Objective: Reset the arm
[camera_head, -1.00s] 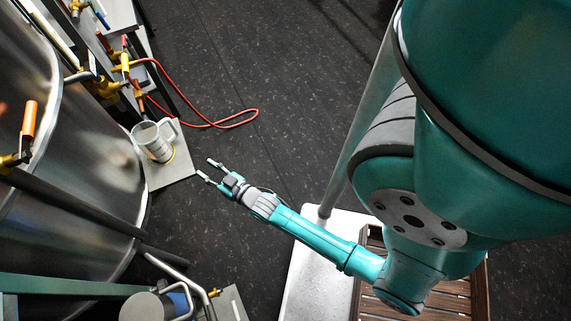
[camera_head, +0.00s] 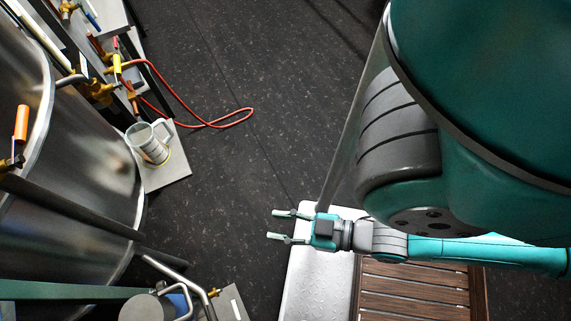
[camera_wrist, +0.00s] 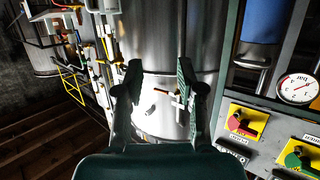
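My gripper (camera_head: 276,226) is open and empty in the head view, its two fingers pointing left. It is over the dark floor beside the left edge of my base, with my teal arm running off to the right. In the wrist view my gripper (camera_wrist: 158,82) also shows with its two fingers apart and nothing between them. Beyond the fingers stands a shiny metal tank (camera_wrist: 150,52).
A metal jug (camera_head: 149,145) stands on a small grey plate (camera_head: 172,172) by the large steel tank (camera_head: 85,165). A red hose (camera_head: 212,125) lies on the floor. In the wrist view a gauge (camera_wrist: 297,88) and yellow switch panels (camera_wrist: 246,121) are at right.

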